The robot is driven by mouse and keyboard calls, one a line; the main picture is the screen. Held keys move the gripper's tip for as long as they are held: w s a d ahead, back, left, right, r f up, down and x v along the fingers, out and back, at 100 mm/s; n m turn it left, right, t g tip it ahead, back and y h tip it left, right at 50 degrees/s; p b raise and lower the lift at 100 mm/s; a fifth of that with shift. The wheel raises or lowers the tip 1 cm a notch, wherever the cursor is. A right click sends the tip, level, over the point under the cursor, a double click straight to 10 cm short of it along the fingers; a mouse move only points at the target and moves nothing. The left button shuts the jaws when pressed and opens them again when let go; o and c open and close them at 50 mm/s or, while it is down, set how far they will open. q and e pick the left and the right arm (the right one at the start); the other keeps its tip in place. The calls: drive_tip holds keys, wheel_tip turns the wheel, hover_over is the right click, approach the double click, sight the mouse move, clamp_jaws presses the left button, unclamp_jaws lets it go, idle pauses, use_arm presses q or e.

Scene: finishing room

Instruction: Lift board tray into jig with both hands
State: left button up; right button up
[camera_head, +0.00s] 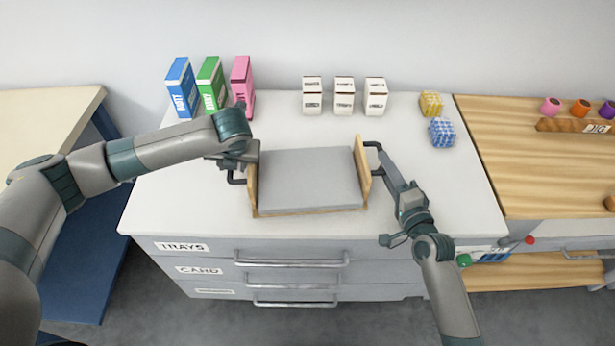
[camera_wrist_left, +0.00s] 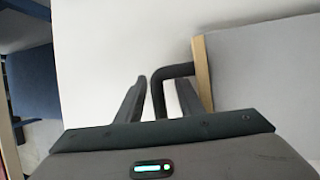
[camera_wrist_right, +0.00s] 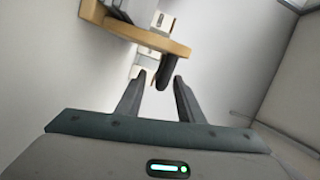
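The board tray (camera_head: 253,190) stands on the white worktop, with wooden end walls, black side handles and a flat grey load (camera_head: 310,180). My left gripper (camera_head: 238,165) is at the tray's left handle. In the left wrist view its open fingers (camera_wrist_left: 158,98) stand on either side of the black handle (camera_wrist_left: 165,75). My right gripper (camera_head: 388,165) is at the right handle (camera_head: 374,146). In the right wrist view its fingers (camera_wrist_right: 158,85) are open, with the handle (camera_wrist_right: 168,72) at their tips. A wooden rail labelled JIG (camera_head: 560,125) lies on the wooden table at the right.
Blue, green and pink boxes (camera_head: 210,86) stand behind the tray at left, with several white cartons (camera_head: 344,96) at the back. Yellow and blue checked blocks (camera_head: 442,132) sit at the right. The wooden tabletop (camera_head: 515,165) is mostly clear. Drawers (camera_head: 292,260) are below.

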use_arm(q)
drive_tip(key=shift+w+a+f, duration=0.1)
drive_tip(key=shift+f, duration=0.15)
use_arm(e)
drive_tip(key=shift+w+a, duration=0.1)
drive_tip(key=shift+w, duration=0.1)
use_arm(q)
drive_tip(key=shift+c, duration=0.7)
use_arm(e)
drive_tip(key=shift+c, duration=0.7)
use_arm(q)
clamp_jaws()
use_arm(e)
clamp_jaws()
use_arm(q)
drive_tip(key=shift+r, duration=0.1)
use_arm(e)
drive_tip(key=shift+f, duration=0.2)
use_arm(q)
drive_tip(key=shift+r, duration=0.1)
use_arm(e)
drive_tip(key=shift+r, duration=0.15)
